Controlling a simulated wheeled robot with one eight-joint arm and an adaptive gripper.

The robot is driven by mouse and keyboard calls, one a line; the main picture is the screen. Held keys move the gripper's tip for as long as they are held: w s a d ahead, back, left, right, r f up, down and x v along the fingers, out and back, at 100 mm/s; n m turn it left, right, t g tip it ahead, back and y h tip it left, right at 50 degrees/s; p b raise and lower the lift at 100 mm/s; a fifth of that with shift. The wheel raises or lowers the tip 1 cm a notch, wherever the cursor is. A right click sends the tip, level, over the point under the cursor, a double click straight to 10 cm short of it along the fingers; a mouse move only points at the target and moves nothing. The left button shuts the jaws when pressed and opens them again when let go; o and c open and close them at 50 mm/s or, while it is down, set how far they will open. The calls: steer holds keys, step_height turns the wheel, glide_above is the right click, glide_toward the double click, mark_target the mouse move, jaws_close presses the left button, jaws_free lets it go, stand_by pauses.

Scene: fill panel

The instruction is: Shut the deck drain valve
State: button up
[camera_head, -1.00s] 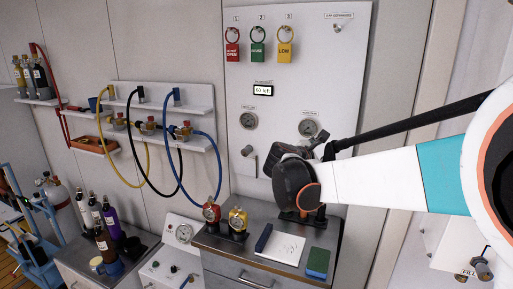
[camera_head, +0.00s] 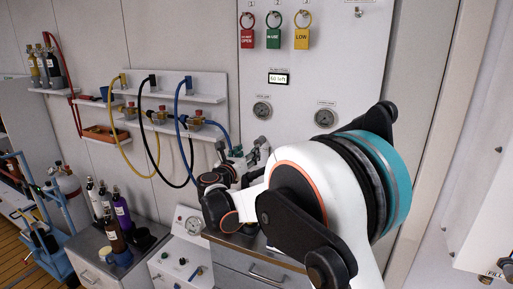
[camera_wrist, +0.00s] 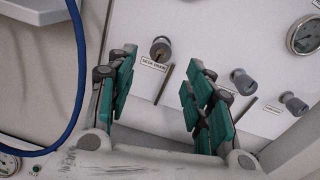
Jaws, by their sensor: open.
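The deck drain valve (camera_wrist: 160,48) shows in the wrist view as a round metal fitting on the white panel. A small label that seems to read "DECK DRAIN" (camera_wrist: 154,64) is beside it, and a thin grey bar (camera_wrist: 165,84) lies just below. My gripper (camera_wrist: 161,66) is open and empty, with its green-padded fingers at either side of the valve in that view. The fingers look apart from the valve; the distance is hard to tell. In the head view my gripper (camera_head: 246,152) is in front of the lower panel, and my arm hides the valve there.
Two similar grey knobs (camera_wrist: 243,82) and (camera_wrist: 293,103) are right of the valve in the wrist view. A blue hose (camera_wrist: 76,75) hangs at left. A metal-topped cabinet (camera_head: 265,245) stands below.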

mark_target(259, 142)
steer(key=b+x, duration=0.2)
steer(key=x, duration=0.6)
steer(key=shift+w, duration=0.3)
steer(key=shift+d, duration=0.2)
steer(key=shift+c, duration=0.4)
steer(key=c, duration=1)
